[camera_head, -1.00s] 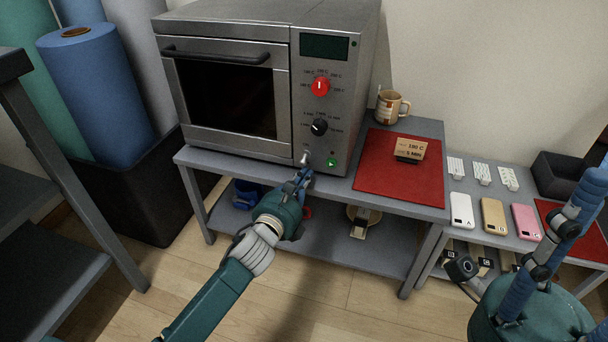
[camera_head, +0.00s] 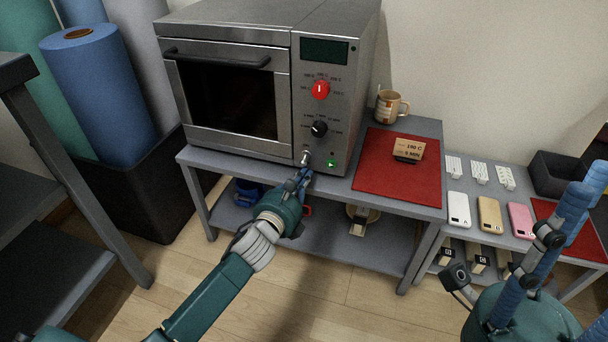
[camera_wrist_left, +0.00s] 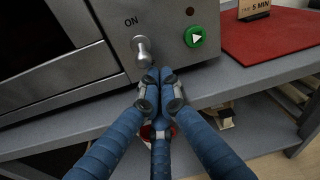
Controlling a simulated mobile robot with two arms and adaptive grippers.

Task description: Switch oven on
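The grey metal oven (camera_head: 235,95) stands on a grey table, with its door closed and its display (camera_head: 324,49) dark. A small metal toggle switch (camera_head: 305,158) sits low on its panel; in the left wrist view the switch (camera_wrist_left: 143,52) has the label "ON" above it. Its lever seems to point down and outward. My left gripper (camera_wrist_left: 159,76) has its blue fingertips together just below the switch; contact cannot be told. It also shows in the head view (camera_head: 304,174). My right gripper (camera_head: 520,240) is at the lower right, fingers spread and empty.
A green start button (camera_wrist_left: 194,37) is right of the switch. A red knob (camera_head: 320,90) and black knob (camera_head: 319,129) are above. A red mat (camera_head: 385,185) with a card (camera_head: 408,148) and a mug (camera_head: 391,106) stand to the right. Phones lie on a lower table (camera_head: 490,190).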

